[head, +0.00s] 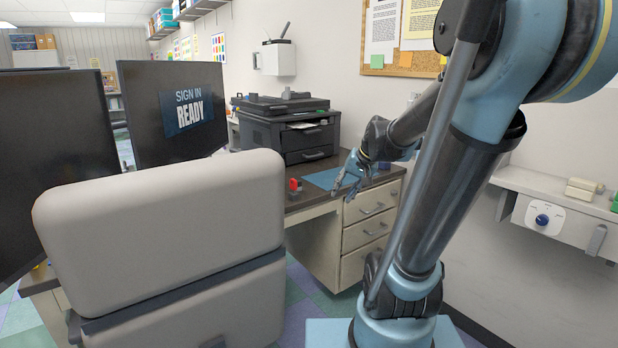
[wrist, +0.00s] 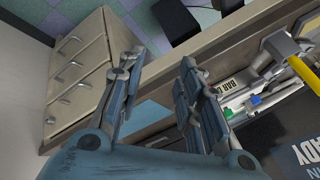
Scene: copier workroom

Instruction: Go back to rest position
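My gripper (head: 347,188) hangs over the right part of the desk, above the blue mat (head: 322,178) and near the front edge. In the wrist view my gripper (wrist: 160,62) has its two fingers spread apart with a clear gap. Nothing is held between them. My arm is stretched out from the right of the head view toward the desk.
The desk's drawers (head: 370,220) stand below the gripper. A small red object (head: 294,185) is on the desk, left of the mat. A black printer (head: 288,128), monitors (head: 175,110) and a large chair (head: 165,225) lie to the left. A wall shelf (head: 555,190) is at right.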

